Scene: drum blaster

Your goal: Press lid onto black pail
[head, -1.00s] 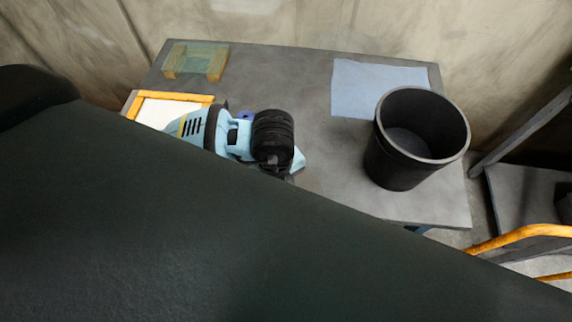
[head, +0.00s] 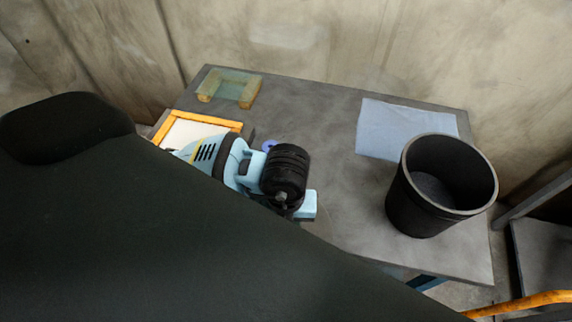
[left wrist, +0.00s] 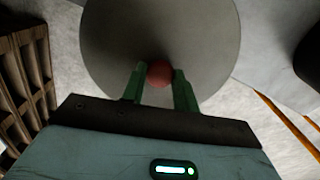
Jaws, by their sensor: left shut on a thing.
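The black pail (head: 416,205) stands upright and open on the grey table, at the right in the head view, and looks empty. In the left wrist view the lid (left wrist: 205,50) is a grey disc with a round red knob (left wrist: 159,73). My left gripper (left wrist: 160,80) is shut on the knob, its two green fingers on either side. The left wrist view shows no pail under the lid. The lid and both my grippers are out of sight in the head view, where a large dark shape covers the lower left.
A pale blue sheet (head: 385,125) lies behind the pail. An orange rail (head: 525,302) runs at lower right.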

